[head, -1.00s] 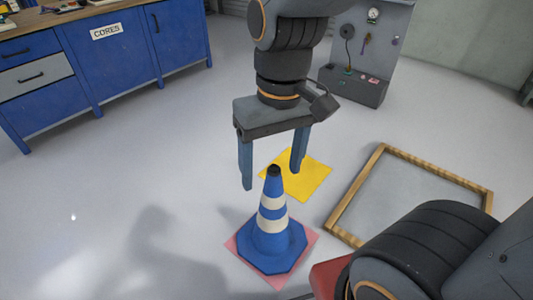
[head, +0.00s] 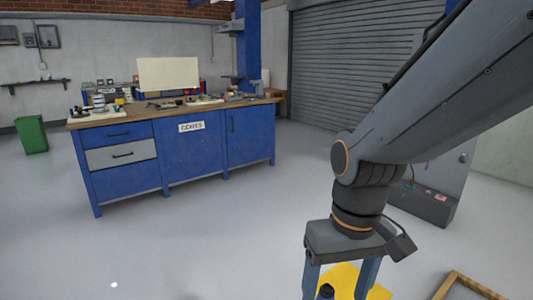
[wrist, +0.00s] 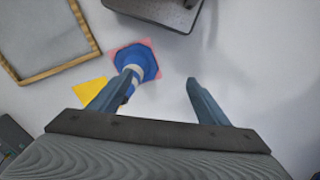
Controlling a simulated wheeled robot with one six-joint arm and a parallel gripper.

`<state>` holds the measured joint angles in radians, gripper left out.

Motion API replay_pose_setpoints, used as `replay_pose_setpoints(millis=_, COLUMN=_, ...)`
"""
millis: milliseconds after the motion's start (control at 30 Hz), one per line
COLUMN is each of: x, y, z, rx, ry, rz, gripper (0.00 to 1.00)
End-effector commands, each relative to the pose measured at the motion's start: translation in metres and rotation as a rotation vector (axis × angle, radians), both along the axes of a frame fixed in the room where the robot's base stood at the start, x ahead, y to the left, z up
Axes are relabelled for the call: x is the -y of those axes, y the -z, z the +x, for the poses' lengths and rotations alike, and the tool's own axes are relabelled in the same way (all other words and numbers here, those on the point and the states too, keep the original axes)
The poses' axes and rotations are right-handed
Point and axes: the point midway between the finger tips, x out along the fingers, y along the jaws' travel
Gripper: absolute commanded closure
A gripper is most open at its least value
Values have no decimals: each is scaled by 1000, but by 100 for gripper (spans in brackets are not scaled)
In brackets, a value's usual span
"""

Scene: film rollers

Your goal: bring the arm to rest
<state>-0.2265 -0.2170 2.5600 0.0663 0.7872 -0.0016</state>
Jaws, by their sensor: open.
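My gripper (wrist: 158,100) is open, its two blue-grey fingers apart with nothing between the tips. In the head view my gripper (head: 340,282) points down at the lower edge, with its fingertips cut off by the frame. The blue and white striped cone (wrist: 136,70) stands on a pink floor patch (wrist: 153,45) in the wrist view, partly hidden behind the left finger. In the head view only the cone's dark tip (head: 326,291) shows, low between the fingers. I cannot tell the exact gap between cone and gripper.
A yellow floor patch (head: 345,279) lies by the cone. A wooden frame (head: 468,285) lies on the floor at lower right. A blue workbench (head: 190,150) stands at the back left, a grey cabinet (head: 425,203) behind my arm. The floor between is clear.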

Motion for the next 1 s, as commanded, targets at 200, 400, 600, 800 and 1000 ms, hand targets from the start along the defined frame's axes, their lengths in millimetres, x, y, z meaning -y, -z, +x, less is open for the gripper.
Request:
replay_pose_setpoints(millis=200, x=13, y=-17, z=0, rx=-2, ry=39, rz=-9, gripper=30)
replay_pose_setpoints(millis=400, x=32, y=-37, z=0, rx=-5, ry=90, rz=-22, gripper=30)
replay_pose_setpoints(millis=600, x=57, y=-59, z=-2, rx=-8, ry=152, rz=-35, gripper=30)
replay_pose_setpoints(millis=800, x=70, y=-67, z=-3, rx=-7, ry=184, rz=-42, gripper=30)
replay_pose_setpoints(millis=1000, x=73, y=-66, z=-3, rx=-7, ry=190, rz=-44, gripper=30)
